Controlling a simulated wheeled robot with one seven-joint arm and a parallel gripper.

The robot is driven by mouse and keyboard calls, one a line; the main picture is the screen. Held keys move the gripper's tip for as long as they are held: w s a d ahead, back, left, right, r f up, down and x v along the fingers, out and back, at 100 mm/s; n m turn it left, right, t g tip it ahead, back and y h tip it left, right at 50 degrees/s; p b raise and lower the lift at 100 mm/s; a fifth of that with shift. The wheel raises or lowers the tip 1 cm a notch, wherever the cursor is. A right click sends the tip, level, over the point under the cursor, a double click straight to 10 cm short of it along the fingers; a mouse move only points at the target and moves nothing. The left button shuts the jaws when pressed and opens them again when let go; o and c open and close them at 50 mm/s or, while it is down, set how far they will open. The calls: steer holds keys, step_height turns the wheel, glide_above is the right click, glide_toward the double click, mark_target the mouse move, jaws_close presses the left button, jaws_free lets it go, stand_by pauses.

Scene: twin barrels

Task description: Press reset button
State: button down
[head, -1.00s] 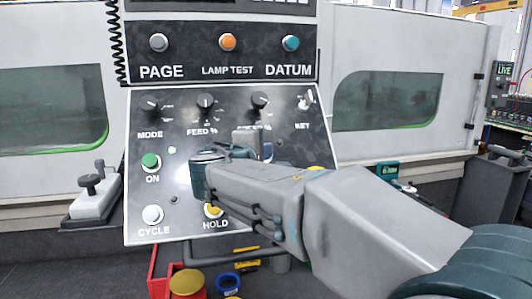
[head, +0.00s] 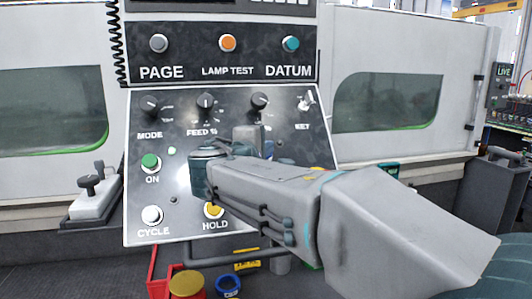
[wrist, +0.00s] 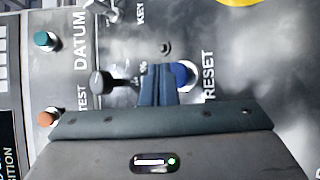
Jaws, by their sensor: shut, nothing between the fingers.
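The blue reset button (wrist: 183,75) shows in the wrist view beside the printed word RESET on the dark control panel (wrist: 225,60). My gripper (wrist: 160,72) is shut and empty, with its fingertips right next to the button and partly covering it. I cannot tell whether the fingertips touch it. In the head view my own arm hides most of that part of the panel.
A dark knob (wrist: 102,82) sits close to my fingers in the wrist view. In the head view, the green ON button (head: 151,161), white CYCLE button (head: 152,215) and yellow HOLD button (head: 214,209) lie left of and below my arm. A key switch (head: 306,100) is at upper right.

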steer(key=s+r, duration=0.1)
steer(key=s, duration=0.1)
steer(key=s+d+r, duration=0.1)
steer(key=r, duration=0.1)
steer(key=shift+s, duration=0.4)
steer(key=shift+d, duration=0.15)
stand_by(0.5)
steer(key=s+d+f+m+g, duration=0.4)
steer(key=d+f+g, duration=0.1)
steer(key=d+f, duration=0.55)
steer(key=s+d+f+m+g+y, duration=0.2)
steer(key=s+f+m, duration=0.3)
steer(key=s+f, duration=0.5)
steer(key=s+d+f+m+g+y, duration=0.3)
steer(key=s+f+m+g, duration=0.2)
steer(key=s+f, duration=0.4)
steer(key=shift+s+d+f+m+g+y, duration=0.25)
steer(key=shift+s+f+m+y, duration=0.2)
steer(key=shift+f, duration=0.75)
steer(key=shift+w, duration=0.1)
